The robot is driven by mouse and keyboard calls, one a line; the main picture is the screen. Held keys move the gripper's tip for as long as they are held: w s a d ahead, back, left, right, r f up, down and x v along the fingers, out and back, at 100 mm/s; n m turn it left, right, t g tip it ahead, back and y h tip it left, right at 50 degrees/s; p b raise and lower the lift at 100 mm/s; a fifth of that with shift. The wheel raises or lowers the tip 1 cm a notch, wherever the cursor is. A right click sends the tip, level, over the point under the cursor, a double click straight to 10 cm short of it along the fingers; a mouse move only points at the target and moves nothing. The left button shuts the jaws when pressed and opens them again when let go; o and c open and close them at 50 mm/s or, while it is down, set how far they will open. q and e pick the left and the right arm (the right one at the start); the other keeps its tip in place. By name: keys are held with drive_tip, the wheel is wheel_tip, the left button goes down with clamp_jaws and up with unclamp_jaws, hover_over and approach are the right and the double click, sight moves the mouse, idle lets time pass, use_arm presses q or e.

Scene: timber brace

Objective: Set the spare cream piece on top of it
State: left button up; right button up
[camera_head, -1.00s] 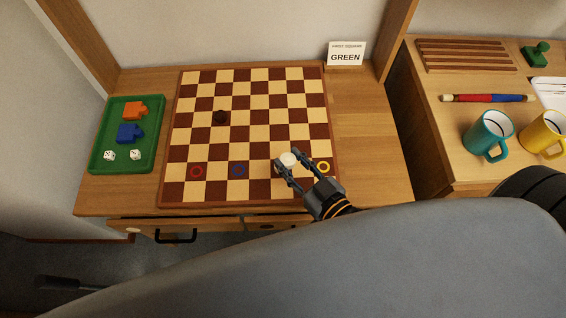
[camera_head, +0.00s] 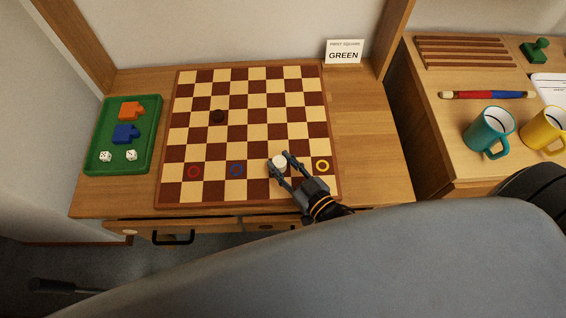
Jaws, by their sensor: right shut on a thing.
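My right gripper (camera_head: 280,159) reaches in from the lower right and is shut on a round cream piece (camera_head: 279,162). It is over the near rows of the checkered board (camera_head: 209,195), between the blue ring (camera_head: 236,170) and the yellow ring (camera_head: 322,166). I cannot tell how high the piece is, or whether it touches anything beneath. The square below is hidden by the piece and fingers. A dark piece (camera_head: 218,116) stands farther back on the board. A red ring (camera_head: 194,172) marks a square at the near left. My left gripper is not in view.
A green tray (camera_head: 91,152) with orange and blue pieces and two dice lies left of the board. A sign (camera_head: 344,52) reading "FIRST SQUARE GREEN" stands behind. Teal (camera_head: 484,132) and yellow (camera_head: 542,128) mugs stand on the right-hand surface. The table right of the board is clear.

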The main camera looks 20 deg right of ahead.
drive_tip(key=o, duration=0.8)
drive_tip(key=shift+r, duration=0.2)
drive_tip(key=v, duration=1.2)
drive_tip(key=shift+f, duration=0.15)
drive_tip(key=shift+s, duration=0.1)
